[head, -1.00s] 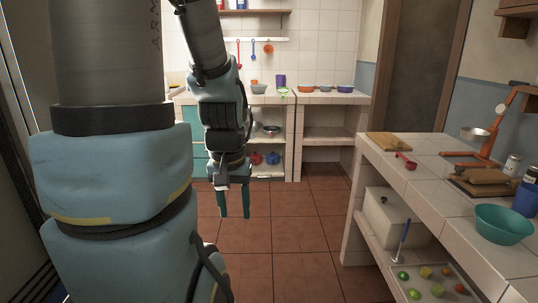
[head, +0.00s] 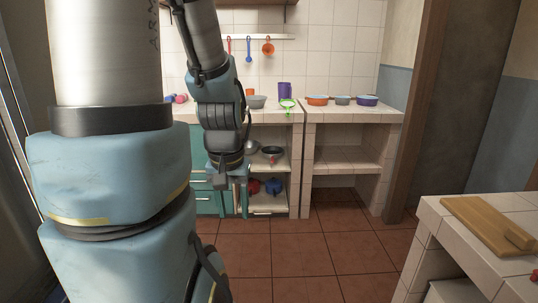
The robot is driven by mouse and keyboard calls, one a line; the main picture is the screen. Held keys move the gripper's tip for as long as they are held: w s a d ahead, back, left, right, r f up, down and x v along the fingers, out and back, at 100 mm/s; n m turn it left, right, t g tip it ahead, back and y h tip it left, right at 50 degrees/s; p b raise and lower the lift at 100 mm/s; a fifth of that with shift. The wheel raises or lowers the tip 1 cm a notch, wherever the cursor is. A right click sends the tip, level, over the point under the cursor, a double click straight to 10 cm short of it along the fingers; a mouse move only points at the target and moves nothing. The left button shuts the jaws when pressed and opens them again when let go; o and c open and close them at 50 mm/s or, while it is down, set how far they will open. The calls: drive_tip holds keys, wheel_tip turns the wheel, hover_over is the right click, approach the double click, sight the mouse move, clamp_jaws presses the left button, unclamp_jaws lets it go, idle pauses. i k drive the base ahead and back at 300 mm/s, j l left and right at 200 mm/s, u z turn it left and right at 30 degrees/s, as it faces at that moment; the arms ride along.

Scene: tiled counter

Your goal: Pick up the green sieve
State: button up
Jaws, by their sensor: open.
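The green sieve (head: 288,105) sits on the tiled back counter (head: 352,114), near the seam between its two sections. Its rim looks bright green and its handle hangs toward the front edge. My gripper (head: 232,208) points down in front of the teal drawers, below the counter top and to the left of the sieve. It is open and empty, well apart from the sieve. Nothing hides the sieve in the head view.
A grey bowl (head: 256,102) and a purple cup (head: 284,90) stand close to the sieve. Orange (head: 317,100), grey (head: 342,100) and purple (head: 367,100) bowls stand to the right. A side counter with a cutting board (head: 484,222) is at right. The floor (head: 335,240) between is clear.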

sight(287, 103)
drive_tip(key=i, duration=2)
drive_tip(key=i+u, duration=0.1)
drive_tip(key=i, duration=0.7)
drive_tip(key=i+l+u, duration=0.15)
drive_tip(key=i, duration=0.65)
